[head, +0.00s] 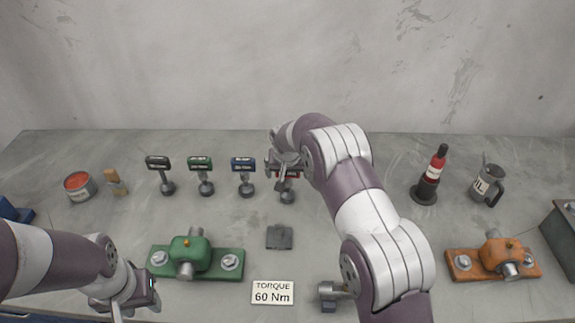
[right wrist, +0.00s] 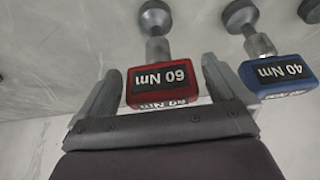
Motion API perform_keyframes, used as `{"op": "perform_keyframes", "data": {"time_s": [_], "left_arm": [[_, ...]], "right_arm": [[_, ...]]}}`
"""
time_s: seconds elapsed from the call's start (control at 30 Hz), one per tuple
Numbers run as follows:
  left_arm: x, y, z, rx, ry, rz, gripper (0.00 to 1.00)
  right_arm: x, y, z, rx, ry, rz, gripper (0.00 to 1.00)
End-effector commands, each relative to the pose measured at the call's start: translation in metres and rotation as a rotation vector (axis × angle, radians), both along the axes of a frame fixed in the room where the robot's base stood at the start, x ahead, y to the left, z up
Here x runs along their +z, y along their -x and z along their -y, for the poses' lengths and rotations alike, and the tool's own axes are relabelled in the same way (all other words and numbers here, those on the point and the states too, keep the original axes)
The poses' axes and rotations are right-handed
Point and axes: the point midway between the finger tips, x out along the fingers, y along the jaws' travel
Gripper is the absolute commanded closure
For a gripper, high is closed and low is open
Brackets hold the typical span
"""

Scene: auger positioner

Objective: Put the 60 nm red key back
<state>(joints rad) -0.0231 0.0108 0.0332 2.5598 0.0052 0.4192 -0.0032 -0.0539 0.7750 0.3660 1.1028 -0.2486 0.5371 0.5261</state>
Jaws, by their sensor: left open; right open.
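The red 60 Nm key (right wrist: 162,84) stands upright at the right end of the row of torque keys, its head partly hidden by my right gripper in the head view (head: 287,173). My right gripper (right wrist: 158,82) is open, with one finger on each side of the red head. A gap shows on both sides, so it is not closed on it. The blue 40 Nm key (right wrist: 276,76) stands beside it, also in the head view (head: 243,166). My left gripper (head: 135,296) is open and empty, low at the left front.
A green key (head: 200,166) and a black key (head: 159,165) stand further left. A TORQUE 60 Nm sign (head: 272,292), a dark block (head: 280,237), a green fixture (head: 196,256) and an orange fixture (head: 492,257) are nearer. A red bottle (head: 433,172) and a jug (head: 488,184) stand right.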

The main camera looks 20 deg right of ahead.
Motion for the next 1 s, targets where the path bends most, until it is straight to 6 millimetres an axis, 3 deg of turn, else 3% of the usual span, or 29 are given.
{"op": "perform_keyframes", "data": {"time_s": [0.4,0.57,0.67,0.9,1.0], "left_arm": [[-0.021,0.000,0.000,0.000,0.000,0.000,0.57],[-0.022,0.000,0.000,0.000,0.000,0.000,0.57],[-0.022,0.000,0.000,0.000,0.000,0.000,0.57],[-0.022,0.000,0.000,0.000,0.000,0.000,0.57],[-0.022,0.000,0.000,0.000,0.000,0.000,0.57]], "right_arm": [[0.082,0.033,-0.010,0.000,0.001,0.002,0.00],[0.095,0.048,-0.011,0.013,0.000,-0.012,0.00],[0.095,0.092,-0.008,0.066,-0.005,-0.063,0.00],[0.074,0.266,-0.002,0.241,-0.028,-0.214,0.00],[0.065,0.316,-0.001,0.281,-0.035,-0.250,0.00]]}}
